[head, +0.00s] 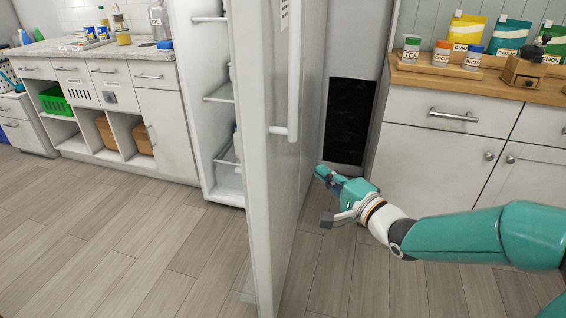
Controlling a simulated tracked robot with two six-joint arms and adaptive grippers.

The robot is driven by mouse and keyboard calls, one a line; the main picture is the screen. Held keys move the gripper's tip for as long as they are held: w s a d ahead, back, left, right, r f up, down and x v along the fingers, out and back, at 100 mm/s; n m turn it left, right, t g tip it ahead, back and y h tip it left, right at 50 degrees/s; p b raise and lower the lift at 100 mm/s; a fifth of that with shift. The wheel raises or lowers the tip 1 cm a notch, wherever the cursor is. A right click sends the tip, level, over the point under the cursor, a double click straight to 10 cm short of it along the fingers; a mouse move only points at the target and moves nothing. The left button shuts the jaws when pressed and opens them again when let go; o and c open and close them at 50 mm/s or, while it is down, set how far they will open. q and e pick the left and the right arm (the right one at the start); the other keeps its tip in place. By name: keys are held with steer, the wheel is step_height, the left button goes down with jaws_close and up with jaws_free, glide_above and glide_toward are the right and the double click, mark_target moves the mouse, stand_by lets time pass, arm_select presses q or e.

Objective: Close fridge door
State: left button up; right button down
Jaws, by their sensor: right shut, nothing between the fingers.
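The white fridge door (288,200) stands open, seen nearly edge-on in the middle of the head view. Its vertical handle (292,80) is on the right face of the door. The fridge interior (225,150), with shelves and a clear drawer, shows to the left of the door. My right gripper (322,174) is shut and empty, at the right side of the door, below the handle. It is close to the door's face; I cannot tell if it touches. My left gripper is not in view.
A grey counter (95,45) with cabinets and a green basket (56,101) stands at the left. A wood-topped cabinet (460,120) with jars and pouches stands at the right. A black panel (350,122) is behind the door. The wooden floor (120,245) at the left front is clear.

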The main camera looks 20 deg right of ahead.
glide_toward(277, 148)
steer(key=w+d, duration=0.2)
steer(key=w, duration=0.1)
steer(key=w+a, duration=0.1)
steer(key=w+a+b, duration=0.1)
steer(key=a, duration=0.1)
steer(key=shift+w+r, duration=0.1)
steer(key=shift+w, duration=0.05)
steer(key=shift+w+a, duration=0.25)
steer(key=shift+a, duration=0.2)
